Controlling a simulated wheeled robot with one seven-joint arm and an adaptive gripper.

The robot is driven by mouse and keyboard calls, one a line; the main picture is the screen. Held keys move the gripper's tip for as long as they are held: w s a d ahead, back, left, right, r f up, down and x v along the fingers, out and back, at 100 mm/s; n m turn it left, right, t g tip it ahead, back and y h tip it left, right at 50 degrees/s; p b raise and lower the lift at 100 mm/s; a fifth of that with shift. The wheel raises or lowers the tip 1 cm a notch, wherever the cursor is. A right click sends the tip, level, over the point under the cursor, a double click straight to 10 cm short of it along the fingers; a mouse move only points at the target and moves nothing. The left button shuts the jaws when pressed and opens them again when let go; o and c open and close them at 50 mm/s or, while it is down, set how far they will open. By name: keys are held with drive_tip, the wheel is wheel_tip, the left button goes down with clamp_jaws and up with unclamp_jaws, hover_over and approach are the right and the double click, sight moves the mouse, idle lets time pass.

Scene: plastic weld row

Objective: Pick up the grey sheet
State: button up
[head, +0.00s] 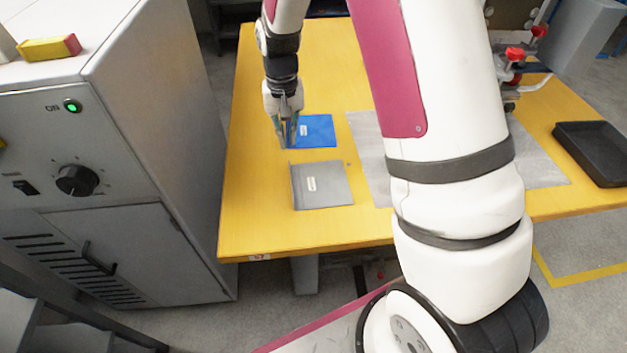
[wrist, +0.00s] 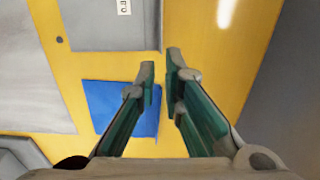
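The grey sheet (head: 335,187) lies on the yellow table near its front left, with a small white label. In the wrist view the grey sheet (wrist: 100,30) shows at the top left, partly cut off. A blue sheet (head: 318,130) lies just behind it; in the wrist view the blue sheet (wrist: 103,105) is partly behind a finger. My gripper (head: 285,144) is above the left edge of the blue sheet, pointing down.
A grey machine cabinet (head: 160,110) stands close left of the table (head: 260,225). A larger grey mat (head: 366,150) lies to the right, partly behind my arm. A black tray (head: 595,150) and red-knobbed clamps (head: 515,54) are at the right. The table's left strip is bare.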

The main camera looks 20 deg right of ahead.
sight(289, 164)
wheel_tip(289, 164, down, 9)
drive_tip(key=shift+s+a, duration=0.1)
clamp_jaws()
idle(0.3)
